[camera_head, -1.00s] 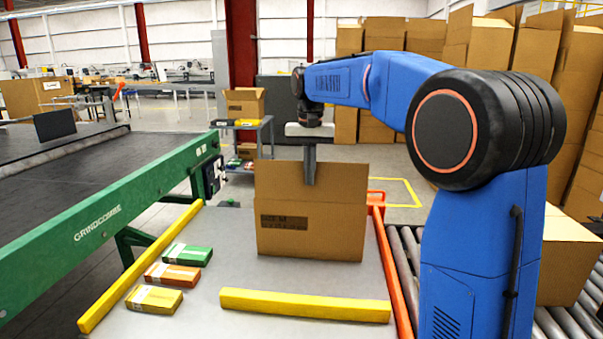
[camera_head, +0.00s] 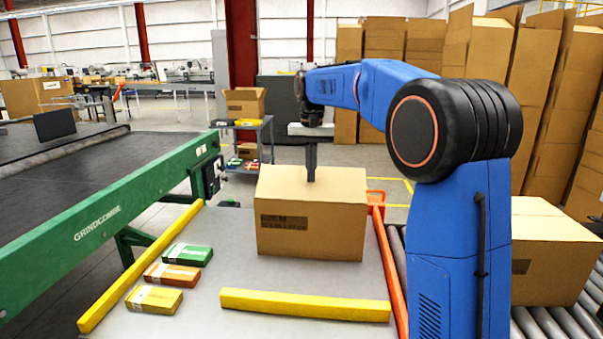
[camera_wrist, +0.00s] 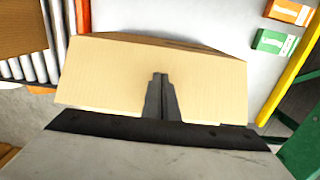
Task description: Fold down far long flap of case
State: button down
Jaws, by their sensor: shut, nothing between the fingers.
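The brown cardboard case (camera_head: 310,235) stands upright on the grey table, its printed face toward the head camera. The far long flap (camera_head: 345,182) shows as a light tan panel over the case's top, with no flap standing up. In the wrist view this flap (camera_wrist: 210,75) fills most of the case top, with a thin darker strip along its upper edge. My gripper (camera_head: 311,180) points straight down over the middle of the panel, shut and empty. In the wrist view its fingertips (camera_wrist: 160,76) lie over the flap; whether they touch it I cannot tell.
Green (camera_head: 188,254), orange (camera_head: 172,276) and yellow (camera_head: 154,298) packets lie left of the case. A yellow bar (camera_head: 305,305) crosses the table front. A yellow rail (camera_head: 140,270) and an orange rail (camera_head: 391,270) edge the table. Another carton (camera_head: 550,255) sits on rollers at right.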

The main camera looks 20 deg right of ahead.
jog(key=shift+w, duration=0.15)
jog(key=shift+w+d+f, duration=0.1)
jog(key=shift+f, duration=0.05)
jog(key=shift+w+d+f, duration=0.35)
jog(key=shift+w+f, duration=0.4)
jog(key=shift+w, duration=0.1)
jog(key=shift+w+d+f, duration=0.25)
jog(key=shift+w+f, duration=0.4)
jog(key=shift+f, duration=0.25)
jog(key=shift+r, duration=4.5)
